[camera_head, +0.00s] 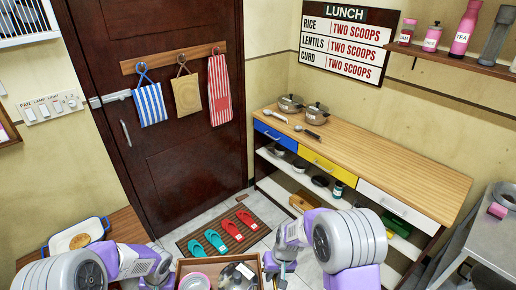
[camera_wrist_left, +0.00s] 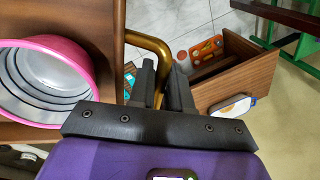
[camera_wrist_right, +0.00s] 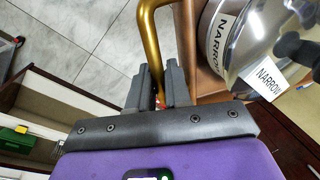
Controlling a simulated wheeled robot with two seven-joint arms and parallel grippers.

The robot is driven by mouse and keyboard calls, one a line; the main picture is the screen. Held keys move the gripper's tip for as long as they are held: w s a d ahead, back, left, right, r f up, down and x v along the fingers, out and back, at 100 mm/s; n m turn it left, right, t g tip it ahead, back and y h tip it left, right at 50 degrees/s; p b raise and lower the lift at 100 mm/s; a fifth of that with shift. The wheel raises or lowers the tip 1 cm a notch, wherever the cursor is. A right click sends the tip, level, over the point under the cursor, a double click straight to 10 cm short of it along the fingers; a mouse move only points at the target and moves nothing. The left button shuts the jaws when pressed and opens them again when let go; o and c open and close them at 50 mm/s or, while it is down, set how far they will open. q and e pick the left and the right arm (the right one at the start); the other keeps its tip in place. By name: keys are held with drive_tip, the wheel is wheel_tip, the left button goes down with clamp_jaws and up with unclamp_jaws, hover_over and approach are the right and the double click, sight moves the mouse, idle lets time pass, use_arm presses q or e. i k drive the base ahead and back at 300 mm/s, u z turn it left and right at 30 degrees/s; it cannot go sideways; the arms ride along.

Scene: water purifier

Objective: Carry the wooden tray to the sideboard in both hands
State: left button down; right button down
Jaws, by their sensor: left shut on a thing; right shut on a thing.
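The wooden tray (camera_head: 218,259) is at the bottom centre of the head view, cut off by the frame edge. It holds a pink-rimmed bowl (camera_wrist_left: 45,85) and a shiny steel vessel (camera_wrist_right: 245,35) with a "NARROW" label. My left gripper (camera_wrist_left: 165,75) is shut on a gold handle (camera_wrist_left: 150,42) at one end of the tray. My right gripper (camera_wrist_right: 160,85) is shut on the gold handle (camera_wrist_right: 147,35) at the other end. The sideboard (camera_head: 385,170) stands along the right wall, beyond my right arm, with a wooden top and blue, yellow and white drawers.
Two lidded pots (camera_head: 303,108) and ladles occupy the sideboard's far left end; the rest of its top is clear. A mat (camera_head: 222,236) with red and teal slippers lies before the door. A low brown table (camera_head: 122,226) is left, a metal table (camera_head: 470,230) right.

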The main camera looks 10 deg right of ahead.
sight(402, 169)
drive_tip(key=z, duration=1.35)
drive_tip(key=i, duration=1.4)
drive_tip(key=u, duration=3.15)
